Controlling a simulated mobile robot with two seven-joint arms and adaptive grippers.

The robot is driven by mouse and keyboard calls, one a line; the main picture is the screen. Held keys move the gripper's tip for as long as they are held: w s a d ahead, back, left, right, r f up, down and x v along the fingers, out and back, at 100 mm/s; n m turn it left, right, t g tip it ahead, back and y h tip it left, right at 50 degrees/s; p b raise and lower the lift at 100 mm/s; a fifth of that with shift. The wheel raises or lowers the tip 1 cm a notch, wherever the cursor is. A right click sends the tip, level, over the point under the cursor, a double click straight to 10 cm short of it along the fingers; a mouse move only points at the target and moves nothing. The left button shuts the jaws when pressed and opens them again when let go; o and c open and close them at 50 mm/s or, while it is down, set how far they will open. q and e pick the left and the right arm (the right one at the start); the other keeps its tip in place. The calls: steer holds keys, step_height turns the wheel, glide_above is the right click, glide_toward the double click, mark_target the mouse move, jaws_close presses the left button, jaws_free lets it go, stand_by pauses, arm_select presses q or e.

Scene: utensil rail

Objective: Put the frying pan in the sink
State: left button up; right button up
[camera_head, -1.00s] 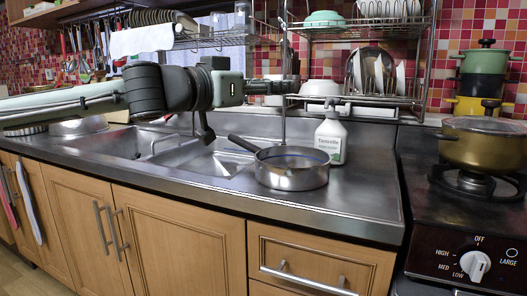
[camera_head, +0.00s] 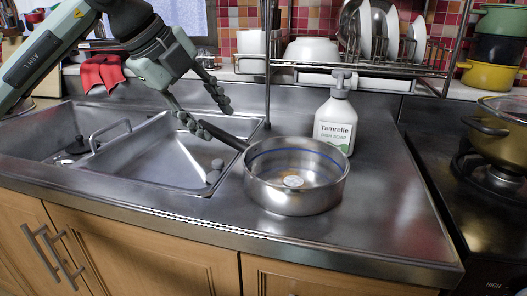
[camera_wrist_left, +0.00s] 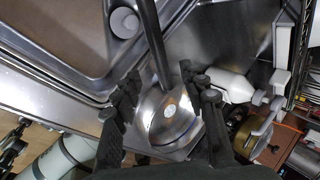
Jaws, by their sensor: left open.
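The steel frying pan (camera_head: 297,180) stands on the counter just right of the sink (camera_head: 150,150). Its dark handle (camera_head: 226,137) reaches to the left over the sink's edge. My left gripper (camera_head: 207,112) is open and empty, by the handle's end in the head view. In the left wrist view, the open left gripper (camera_wrist_left: 160,88) has its two fingers on either side of the pan (camera_wrist_left: 172,115) and handle (camera_wrist_left: 150,40). I cannot tell whether a finger touches the handle.
A white dish soap bottle (camera_head: 336,122) stands close behind the pan. A dish rack (camera_head: 375,70) with plates is at the back. The stove with a yellow pot (camera_head: 500,135) is at the right. The counter right of the pan is clear.

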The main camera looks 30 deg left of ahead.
mark_target(228, 137)
arm_select(q)
steer(key=x, duration=0.7)
steer(key=shift+w+a+f, duration=0.1)
steer(key=shift+w+f, duration=0.1)
steer(key=shift+f, duration=0.1)
jaws_close()
